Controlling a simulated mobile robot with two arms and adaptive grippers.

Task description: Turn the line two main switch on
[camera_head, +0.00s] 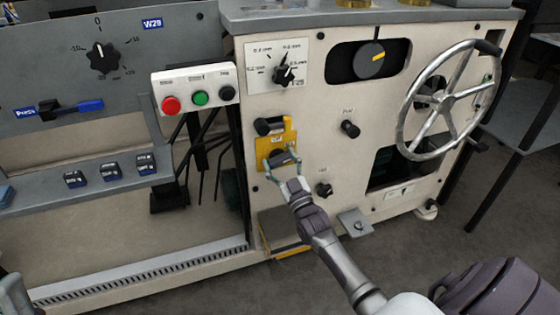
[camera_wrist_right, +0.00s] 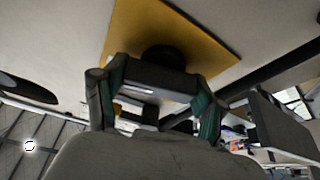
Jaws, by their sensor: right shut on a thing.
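A yellow plate (camera_head: 265,147) on the cream machine front carries two black rotary handles, one above the other. The upper black handle (camera_head: 268,126) lies roughly level and is free. My right gripper (camera_head: 283,161) is shut on the lower black handle (camera_head: 285,158), which is slightly tilted. In the right wrist view, the fingers with green pads sit on both sides of the dark handle (camera_wrist_right: 150,83), in front of the yellow plate (camera_wrist_right: 190,38). The plate's lettering is too small to read. Only grey-green parts show at the left edge of the head view, possibly my left gripper.
A spoked handwheel (camera_head: 437,103) stands out at the right. A white button box (camera_head: 195,88) with red, green and black buttons is at upper left. Black knobs (camera_head: 350,129) and (camera_head: 324,189) sit right of the plate.

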